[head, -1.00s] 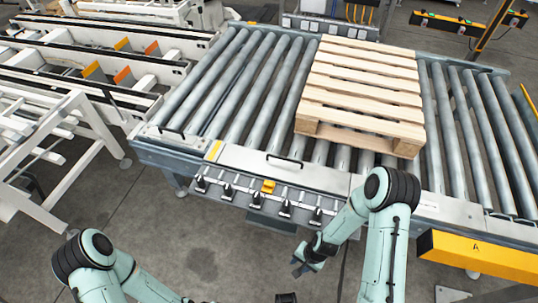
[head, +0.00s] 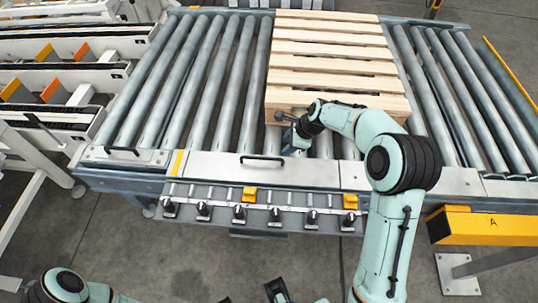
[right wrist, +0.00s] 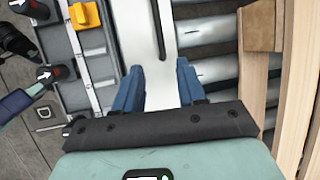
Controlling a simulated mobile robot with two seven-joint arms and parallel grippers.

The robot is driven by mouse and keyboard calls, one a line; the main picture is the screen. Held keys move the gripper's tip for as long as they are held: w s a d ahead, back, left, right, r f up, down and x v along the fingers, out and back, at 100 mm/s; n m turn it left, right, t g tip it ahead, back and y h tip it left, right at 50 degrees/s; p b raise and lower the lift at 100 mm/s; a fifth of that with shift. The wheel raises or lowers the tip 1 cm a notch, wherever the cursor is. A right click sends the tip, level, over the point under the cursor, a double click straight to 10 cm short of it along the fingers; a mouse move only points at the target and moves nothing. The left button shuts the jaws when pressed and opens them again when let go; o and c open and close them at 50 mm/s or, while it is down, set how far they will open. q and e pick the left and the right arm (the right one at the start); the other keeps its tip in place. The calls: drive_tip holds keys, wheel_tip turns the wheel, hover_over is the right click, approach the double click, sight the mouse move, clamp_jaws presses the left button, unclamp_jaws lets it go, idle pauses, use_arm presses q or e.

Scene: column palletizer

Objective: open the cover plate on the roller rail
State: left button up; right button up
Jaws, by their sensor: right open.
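The cover plate (head: 213,166) is a pale metal plate along the front edge of the roller rail. It lies flat and has a black bar handle (head: 262,159). My right gripper (head: 288,132) is open and empty above the rollers, to the right of the handle and near the pallet's front corner. In the right wrist view its two blue fingers (right wrist: 158,78) point along the plate (right wrist: 160,92), with the handle (right wrist: 158,28) ahead of them and apart. At the head view's bottom edge, dark parts, possibly of my left gripper (head: 276,291), are cut off.
A wooden pallet (head: 336,62) rests on the rollers (head: 187,82) close to my right gripper. Below the plate runs a strip with several black knobs and yellow blocks (head: 249,194). A yellow barrier (head: 480,225) stands at the lower right.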

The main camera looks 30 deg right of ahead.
sight(271, 158)
drive_tip(key=b+x, duration=0.1)
drive_tip(key=x, duration=1.2)
drive_tip(key=shift+f+b, duration=0.1)
drive_tip(key=shift+b, duration=0.2)
clamp_jaws()
